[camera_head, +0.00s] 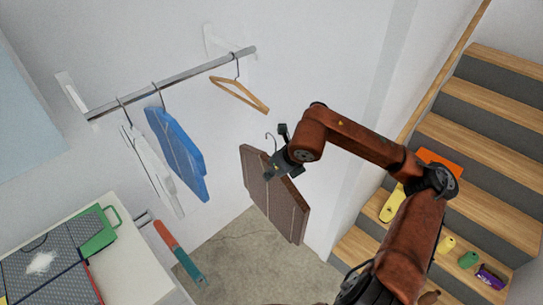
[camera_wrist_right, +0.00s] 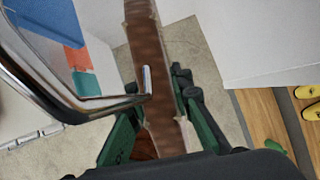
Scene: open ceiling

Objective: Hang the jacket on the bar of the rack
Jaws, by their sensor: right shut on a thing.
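The brown jacket (camera_head: 272,205) hangs in the air, a little tilted, below and right of the rack's bar (camera_head: 185,75). My right gripper (camera_head: 277,152) is shut on the jacket near its top. A thin hanger hook (camera_head: 268,137) stands up from the jacket, apart from the bar. In the right wrist view the jacket (camera_wrist_right: 148,55) runs between the two green fingers of my right gripper (camera_wrist_right: 160,105). The metal hook (camera_wrist_right: 50,88) is large at the left there. My left gripper is out of view.
A blue garment (camera_head: 177,150) and a white one (camera_head: 150,165) hang at the bar's left part. An empty wooden hanger (camera_head: 240,94) hangs near its right end. A white cabinet (camera_head: 140,262) stands lower left; stairs (camera_head: 490,130) rise at right. The bar's middle is free.

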